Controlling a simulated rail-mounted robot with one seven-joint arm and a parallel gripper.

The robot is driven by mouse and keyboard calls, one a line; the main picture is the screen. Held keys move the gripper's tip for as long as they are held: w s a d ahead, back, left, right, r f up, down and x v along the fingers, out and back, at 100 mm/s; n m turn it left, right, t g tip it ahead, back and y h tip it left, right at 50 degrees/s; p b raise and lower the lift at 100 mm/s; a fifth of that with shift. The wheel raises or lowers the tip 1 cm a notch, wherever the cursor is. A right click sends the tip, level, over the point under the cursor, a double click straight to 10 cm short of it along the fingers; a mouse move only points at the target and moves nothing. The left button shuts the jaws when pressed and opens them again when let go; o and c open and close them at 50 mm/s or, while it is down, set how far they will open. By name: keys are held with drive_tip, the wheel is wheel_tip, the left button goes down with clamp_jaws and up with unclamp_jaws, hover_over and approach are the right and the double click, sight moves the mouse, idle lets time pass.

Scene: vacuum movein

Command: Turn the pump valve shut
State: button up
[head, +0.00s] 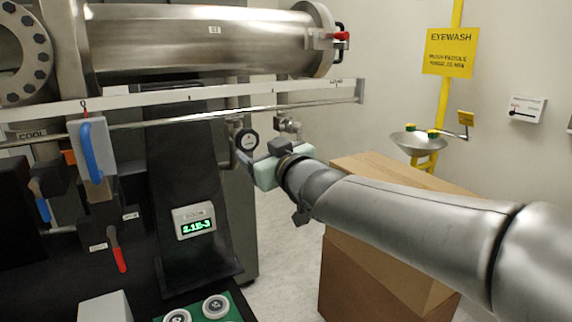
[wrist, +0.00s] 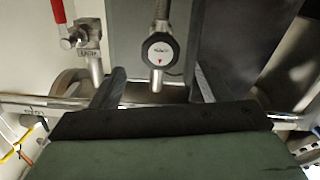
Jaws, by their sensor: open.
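A valve with a downward red lever (head: 118,258) sits low on the dark rack in the head view; its label is too small to read. A metal valve fitting (head: 287,125) is beside a round gauge (head: 247,140). In the wrist view a labelled metal valve (wrist: 88,42) with a red lever (wrist: 58,10) is at upper left. My gripper (head: 262,152) is near the gauge and fitting. In the wrist view its fingers are apart, with the gauge (wrist: 160,50) showing between them; contact cannot be judged.
A blue handle (head: 90,152) hangs on the rack. A metal rail (head: 310,103) runs above my gripper, below a steel cylinder (head: 210,42). A digital readout (head: 195,221) faces forward. Cardboard boxes (head: 350,275) stand under my arm, with an eyewash basin (head: 420,142) behind.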

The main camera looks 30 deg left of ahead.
drive_tip(key=p+v, duration=0.3)
drive_tip(key=v, duration=0.6)
drive_tip(key=shift+s+d, duration=0.1)
drive_tip(key=w+d+f+m+h, duration=0.25)
drive_tip(key=d+f+h, duration=0.2)
drive_tip(key=d, duration=0.45)
drive_tip(key=w+d+f+m+t+h+p, duration=0.1)
drive_tip(key=d+f+m+h, duration=0.35)
drive_tip(key=d, duration=0.35)
drive_tip(key=w+d+f+m+h, duration=0.2)
drive_tip(key=d+f+h, duration=0.3)
drive_tip(key=d, duration=0.4)
drive_tip(key=s+d+f+m+g, duration=0.2)
drive_tip(key=s+d+f+g, duration=0.3)
drive_tip(key=s, duration=0.5)
drive_tip(key=s+d+f+m+g+h+p, duration=0.1)
drive_tip(key=s+d+f+m+g, duration=0.1)
drive_tip(key=s+d+f+g, duration=0.2)
drive_tip(key=s+d+f, duration=0.3)
drive_tip(key=s+d, duration=0.1)
drive_tip(key=s, duration=0.2)
drive_tip(key=shift+d+f+g, duration=0.25)
drive_tip(key=shift+f+g, duration=0.1)
drive_tip(key=shift+g, duration=0.05)
drive_tip(key=shift+w, duration=0.1)
